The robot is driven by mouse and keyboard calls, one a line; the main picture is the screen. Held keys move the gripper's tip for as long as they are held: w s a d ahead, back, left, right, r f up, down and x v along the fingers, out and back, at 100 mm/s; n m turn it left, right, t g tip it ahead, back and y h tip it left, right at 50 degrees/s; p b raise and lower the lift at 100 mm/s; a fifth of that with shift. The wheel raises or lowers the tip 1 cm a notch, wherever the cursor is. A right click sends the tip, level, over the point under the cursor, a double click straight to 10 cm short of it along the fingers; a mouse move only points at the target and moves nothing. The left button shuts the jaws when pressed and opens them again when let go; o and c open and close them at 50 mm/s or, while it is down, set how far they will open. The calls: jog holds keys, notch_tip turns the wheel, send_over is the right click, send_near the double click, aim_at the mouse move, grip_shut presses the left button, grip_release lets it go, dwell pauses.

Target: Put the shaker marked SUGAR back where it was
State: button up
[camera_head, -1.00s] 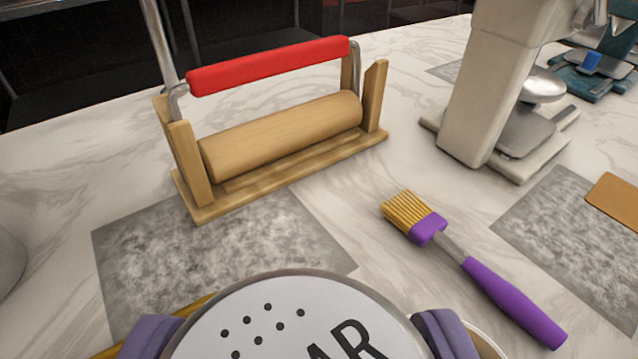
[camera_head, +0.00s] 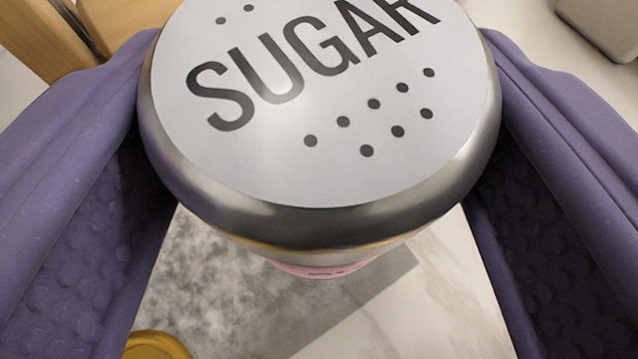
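The shaker marked SUGAR (camera_head: 300,170) fills the upper middle of the view, seen from above. Its round silver lid shows the black word SUGAR and black holes. A strip of its pink lower part (camera_head: 322,270) shows beneath the rim. My gripper (camera_head: 318,60) has a purple padded finger on each side of the shaker, both against the lid's rim. It is shut on the shaker. Most of the shaker's body is hidden under the lid, and I cannot tell whether its base touches the counter.
A grey mottled mat (camera_head: 240,300) lies below the shaker on the pale marble counter (camera_head: 440,310). Wooden parts (camera_head: 50,35) are at the top left. A yellow rounded thing (camera_head: 157,346) is at the bottom edge. A pale grey object (camera_head: 608,22) is at the top right.

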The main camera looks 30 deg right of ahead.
jog(key=shift+f, duration=1.2)
jog(key=shift+b, duration=0.3)
jog(key=shift+f, duration=0.2)
jog(key=o, duration=1.2)
jog(key=shift+c, duration=0.2)
jog(key=shift+r, duration=0.1)
